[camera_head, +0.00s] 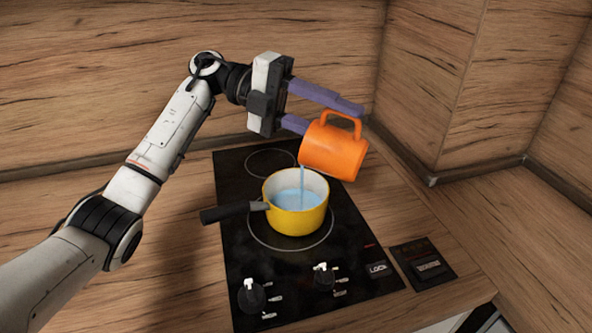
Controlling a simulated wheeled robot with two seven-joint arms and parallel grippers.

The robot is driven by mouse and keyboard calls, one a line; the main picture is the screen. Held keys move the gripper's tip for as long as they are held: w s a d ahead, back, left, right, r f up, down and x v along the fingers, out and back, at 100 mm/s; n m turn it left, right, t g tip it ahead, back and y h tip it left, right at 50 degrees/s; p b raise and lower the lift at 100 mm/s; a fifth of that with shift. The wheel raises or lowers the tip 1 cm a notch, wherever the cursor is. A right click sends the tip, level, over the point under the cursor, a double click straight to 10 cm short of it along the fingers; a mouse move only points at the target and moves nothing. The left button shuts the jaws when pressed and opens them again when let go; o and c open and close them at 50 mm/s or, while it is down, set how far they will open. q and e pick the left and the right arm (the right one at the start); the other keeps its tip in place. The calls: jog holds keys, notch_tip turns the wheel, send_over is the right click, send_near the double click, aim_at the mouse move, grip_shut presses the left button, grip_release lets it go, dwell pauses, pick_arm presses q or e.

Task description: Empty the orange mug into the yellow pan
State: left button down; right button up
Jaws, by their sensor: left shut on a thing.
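The orange mug (333,152) is tilted above the yellow pan, its handle on the upper side. A thin blue stream of liquid (302,176) runs from the mug down into the pan. The yellow pan (296,221) stands on the front ring of the black hob, with its black handle pointing left. Blue liquid (296,199) shows inside the pan. My left gripper (335,115) is shut on the orange mug, with its purple fingers at the mug's upper left. The mug's inside is hidden. My right gripper is not in view.
The black hob (245,222) has an empty rear ring and two knobs (252,296) at its front. A small dark panel (424,264) lies right of it. Wooden walls close in behind and right. The wooden counter left of the hob is clear.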

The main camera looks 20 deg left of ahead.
aim_at(365, 143)
pick_arm(q)
jog(key=shift+w+a+r+h+b, duration=0.1)
jog(key=shift+a+r+h+b, duration=0.2)
jog(key=shift+a+h+b, duration=0.25)
jog(key=shift+a+r+h+b, duration=0.25)
jog(key=shift+a+h+b, duration=0.1)
jog(key=shift+a+h, duration=0.25)
dwell(0.9)
